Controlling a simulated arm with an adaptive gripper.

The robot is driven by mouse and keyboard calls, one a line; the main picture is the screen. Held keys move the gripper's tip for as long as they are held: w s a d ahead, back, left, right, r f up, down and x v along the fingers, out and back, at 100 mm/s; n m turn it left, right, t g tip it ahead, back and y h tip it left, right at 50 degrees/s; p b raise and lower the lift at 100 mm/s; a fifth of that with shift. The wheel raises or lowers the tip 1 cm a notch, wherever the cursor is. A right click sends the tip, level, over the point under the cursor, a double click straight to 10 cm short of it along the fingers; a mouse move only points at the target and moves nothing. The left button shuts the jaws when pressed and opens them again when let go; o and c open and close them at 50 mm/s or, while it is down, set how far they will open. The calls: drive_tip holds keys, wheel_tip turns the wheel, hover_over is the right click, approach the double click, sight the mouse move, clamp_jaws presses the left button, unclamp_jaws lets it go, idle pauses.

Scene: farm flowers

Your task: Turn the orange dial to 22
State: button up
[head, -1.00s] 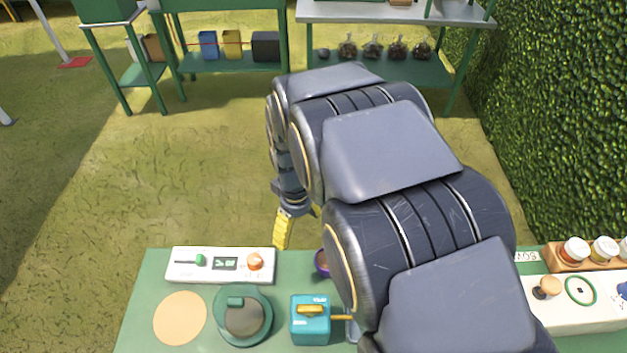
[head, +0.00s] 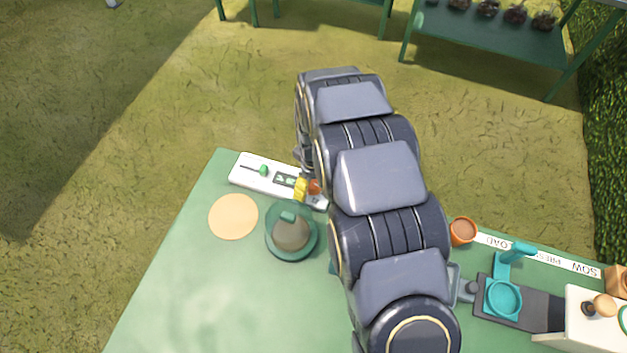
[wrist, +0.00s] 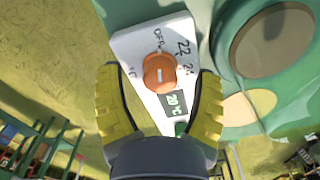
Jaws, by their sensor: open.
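The orange dial (head: 314,187) sits at the right end of a white control panel (head: 250,176) on the green table. In the wrist view the dial (wrist: 158,72) has a short white mark on its face, with OFF and 22 printed around it; another label is partly hidden. A small display (wrist: 174,103) below it seems to read 20 °C. My gripper (head: 301,189) has yellow fingers and is over the dial end of the panel. In the wrist view my gripper (wrist: 159,82) is open, its fingers on either side of the dial, with visible gaps.
A green slider (head: 264,170) is on the panel's left part. A green round dish with a domed top (head: 291,232) and a tan disc (head: 233,217) lie close in front. A terracotta pot (head: 462,231) and a teal press (head: 503,298) stand to the right. The table's front left is clear.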

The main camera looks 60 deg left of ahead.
drive_tip(key=shift+f, duration=0.1)
clamp_jaws()
drive_tip(key=shift+m, duration=0.4)
drive_tip(key=m, duration=0.4)
drive_tip(key=shift+d+m, duration=0.1)
drive_tip(key=shift+m, duration=2.4)
unclamp_jaws()
